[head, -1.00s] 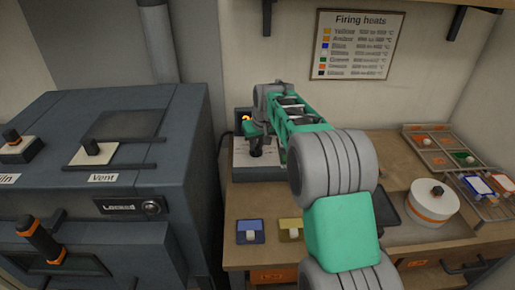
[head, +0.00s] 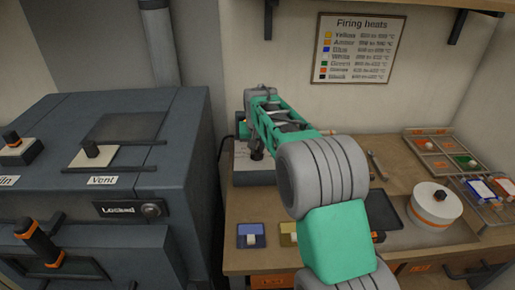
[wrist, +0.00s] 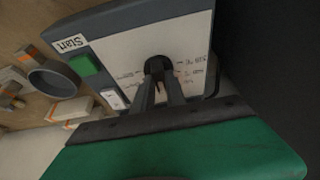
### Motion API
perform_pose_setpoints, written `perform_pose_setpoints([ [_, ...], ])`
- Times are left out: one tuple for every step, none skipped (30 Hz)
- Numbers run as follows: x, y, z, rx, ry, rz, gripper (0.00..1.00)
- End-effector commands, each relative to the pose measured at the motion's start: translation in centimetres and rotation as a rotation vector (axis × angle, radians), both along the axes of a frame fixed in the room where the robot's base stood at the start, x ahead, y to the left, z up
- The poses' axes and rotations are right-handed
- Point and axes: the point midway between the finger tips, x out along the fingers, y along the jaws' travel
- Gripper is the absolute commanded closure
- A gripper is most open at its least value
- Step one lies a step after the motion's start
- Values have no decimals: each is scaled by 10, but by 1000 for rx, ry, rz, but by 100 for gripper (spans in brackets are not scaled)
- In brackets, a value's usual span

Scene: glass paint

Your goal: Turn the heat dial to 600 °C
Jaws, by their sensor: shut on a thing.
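The heat dial (wrist: 155,66) is a dark knob on the pale face of a control box (wrist: 118,52), with small marks around it that are too blurred to read. My gripper (wrist: 160,80) is shut on the dial in the wrist view. In the head view my gripper (head: 257,150) is at the box (head: 240,163), which stands at the left back of the bench. My arm hides much of the box there. The dial's pointer direction cannot be told.
A green button (wrist: 84,65) marked Start and a white switch (wrist: 114,98) sit beside the dial. The dark kiln (head: 150,130) stands at left, marked Locked. A Firing heats chart (head: 358,48) hangs on the wall. A white round pot (head: 434,206) and trays stand at right.

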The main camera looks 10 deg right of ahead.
Motion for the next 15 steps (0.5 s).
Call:
perform_pose_setpoints([
  [0, 0, 0, 0, 0, 0, 100],
  [0, 0, 0, 0, 0, 0, 100],
  [0, 0, 0, 0, 0, 1, 80],
  [0, 0, 0, 0, 0, 1, 78],
  [0, 0, 0, 0, 0, 1, 76],
  [0, 0, 0, 0, 0, 1, 72],
  [0, 0, 0, 0, 0, 1, 70],
  [0, 0, 0, 0, 0, 1, 67],
  [0, 0, 0, 0, 0, 1, 64],
  [0, 0, 0, 0, 0, 1, 62],
  [0, 0, 0, 0, 0, 1, 62],
  [0, 0, 0, 0, 0, 1, 62],
  [0, 0, 0, 0, 0, 1, 62],
  [0, 0, 0, 0, 0, 1, 62],
  [0, 0, 0, 0, 0, 1, 62],
])
